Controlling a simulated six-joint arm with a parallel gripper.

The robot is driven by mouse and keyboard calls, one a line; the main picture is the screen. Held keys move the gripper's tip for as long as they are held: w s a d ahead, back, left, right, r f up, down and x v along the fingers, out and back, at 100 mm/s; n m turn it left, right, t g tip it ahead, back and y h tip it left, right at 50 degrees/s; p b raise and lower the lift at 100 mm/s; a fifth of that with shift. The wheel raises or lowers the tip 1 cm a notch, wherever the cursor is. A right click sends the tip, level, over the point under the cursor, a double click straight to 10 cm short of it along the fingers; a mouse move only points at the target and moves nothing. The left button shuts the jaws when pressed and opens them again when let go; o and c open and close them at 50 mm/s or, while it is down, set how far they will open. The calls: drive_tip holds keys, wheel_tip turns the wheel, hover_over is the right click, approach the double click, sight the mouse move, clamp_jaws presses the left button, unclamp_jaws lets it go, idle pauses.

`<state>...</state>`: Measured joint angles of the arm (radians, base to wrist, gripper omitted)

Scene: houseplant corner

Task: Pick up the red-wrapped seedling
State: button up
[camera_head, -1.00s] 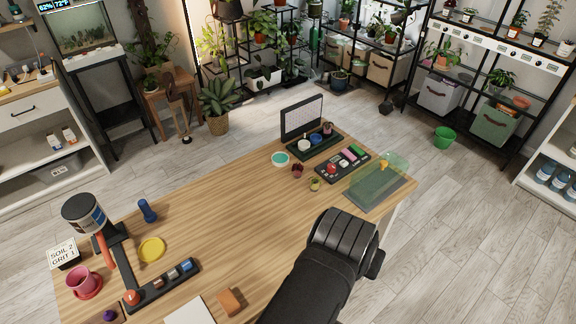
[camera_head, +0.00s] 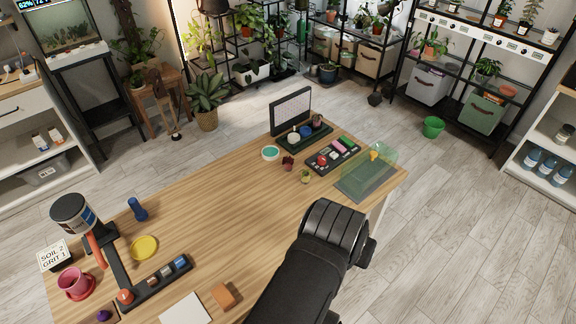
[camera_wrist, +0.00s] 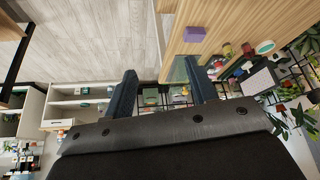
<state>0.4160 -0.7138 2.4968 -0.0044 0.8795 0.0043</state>
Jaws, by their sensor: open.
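The small seedling in a dark red wrap (camera_head: 287,163) stands upright on the wooden table, near its far edge, in the head view. A similar small plant in a yellowish wrap (camera_head: 305,176) stands just to its right and nearer. In the wrist view a small red shape (camera_wrist: 227,50) on the table may be the red-wrapped seedling; it is too small to tell. My gripper (camera_wrist: 160,66) shows in the wrist view with its two dark fingers wide apart and nothing between them. In the head view my arm rises over the table's near right side and its fingers are hidden.
A white-and-teal dish (camera_head: 271,153), a black tray of coloured items (camera_head: 349,162) and a translucent green cover (camera_head: 381,152) stand around the seedlings. A black stand (camera_head: 125,270) and yellow disc (camera_head: 144,247) are at left. The table's middle is clear.

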drive_tip(key=w+d+r+n+t+y, duration=0.1)
drive_tip(key=w+d+r+n+t, duration=0.2)
drive_tip(key=w+r, duration=0.8)
drive_tip(key=w+d+r+n+y, duration=0.1)
drive_tip(key=w+d+r+n, duration=0.4)
drive_tip(key=w, duration=1)
drive_tip(key=n+g+h, duration=0.4)
drive_tip(key=n+g, duration=0.1)
drive_tip(key=n, duration=1.7)
hover_over(287, 161)
drive_tip(key=s+a, duration=0.4)
drive_tip(key=a, duration=0.1)
wheel_tip(287, 161, down, 21)
drive_tip(key=shift+g+y, duration=0.3)
drive_tip(key=x, duration=1.1)
drive_tip(key=shift+w+d+f, duration=0.15)
drive_tip(key=shift+d+f, duration=0.05)
drive_tip(key=shift+d, duration=0.15)
drive_tip(key=shift+a+x, duration=0.2)
drive_tip(key=shift+x, duration=2.5)
drive_tip(key=shift+w, duration=0.1)
drive_tip(key=c, duration=1)
